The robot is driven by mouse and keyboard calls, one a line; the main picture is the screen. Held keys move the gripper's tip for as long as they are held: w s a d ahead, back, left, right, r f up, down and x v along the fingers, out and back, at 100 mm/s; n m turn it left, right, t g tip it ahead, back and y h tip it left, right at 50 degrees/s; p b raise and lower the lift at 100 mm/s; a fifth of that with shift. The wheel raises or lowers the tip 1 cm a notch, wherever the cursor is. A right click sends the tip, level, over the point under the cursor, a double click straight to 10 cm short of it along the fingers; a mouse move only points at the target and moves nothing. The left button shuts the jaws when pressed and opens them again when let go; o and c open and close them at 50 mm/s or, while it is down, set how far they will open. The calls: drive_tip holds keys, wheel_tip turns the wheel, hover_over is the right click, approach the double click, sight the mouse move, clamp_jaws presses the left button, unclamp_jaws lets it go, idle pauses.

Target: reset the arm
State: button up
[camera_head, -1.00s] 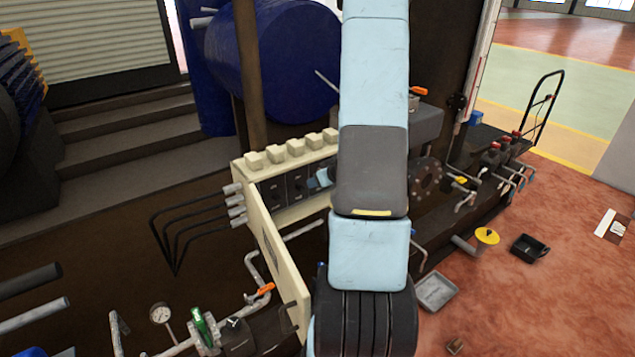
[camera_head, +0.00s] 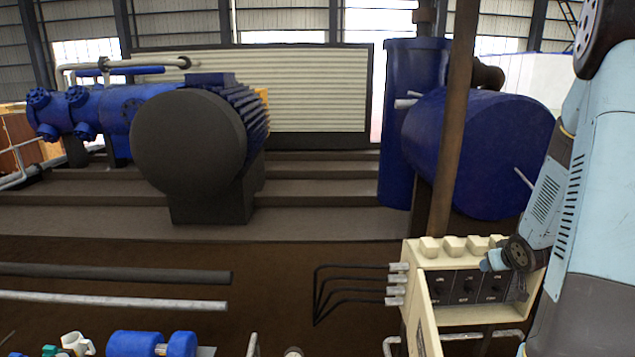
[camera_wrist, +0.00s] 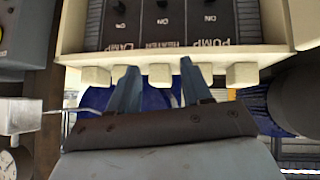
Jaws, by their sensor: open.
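My gripper (camera_wrist: 158,78) shows in the wrist view with its two blue fingers apart and nothing between them. The fingertips are in front of the lower edge of a cream control box (camera_wrist: 275,45), as that view shows it. A dark switch panel (camera_wrist: 162,25) on the box has labels reading LAMP, HEATER and PUMP, upside down. In the head view, my arm comes down at the right, with its end in front of the right part of the cream control box (camera_head: 425,320). The fingers cannot be made out clearly there.
Several bent dark lines (camera_head: 345,268) run from the box's left side. A blue tank (camera_head: 480,150) stands behind it. A large dark-faced motor (camera_head: 190,145) stands at left on steps (camera_head: 310,190). Pipes (camera_head: 110,272) and a blue cylinder (camera_head: 135,344) lie at front left.

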drive_tip(key=s+a+r+h, duration=0.1)
drive_tip(key=a+r, duration=0.2)
drive_tip(key=r, duration=0.2)
drive_tip(key=s+a+r, duration=0.2)
drive_tip(key=a+r, duration=0.1)
drive_tip(key=r, duration=0.2)
drive_tip(key=s+a+r+g+y, duration=0.1)
drive_tip(key=s+a+r, duration=0.5)
drive_tip(key=s+a, duration=0.3)
drive_tip(key=s+a+r+g+y, duration=0.1)
drive_tip(key=s+a+r+g, duration=0.1)
drive_tip(key=s+a+r, duration=0.5)
drive_tip(key=s+a, duration=0.2)
drive_tip(key=s, duration=0.3)
drive_tip(key=shift+s+a+y, duration=0.2)
drive_tip(key=shift+s+y, duration=0.2)
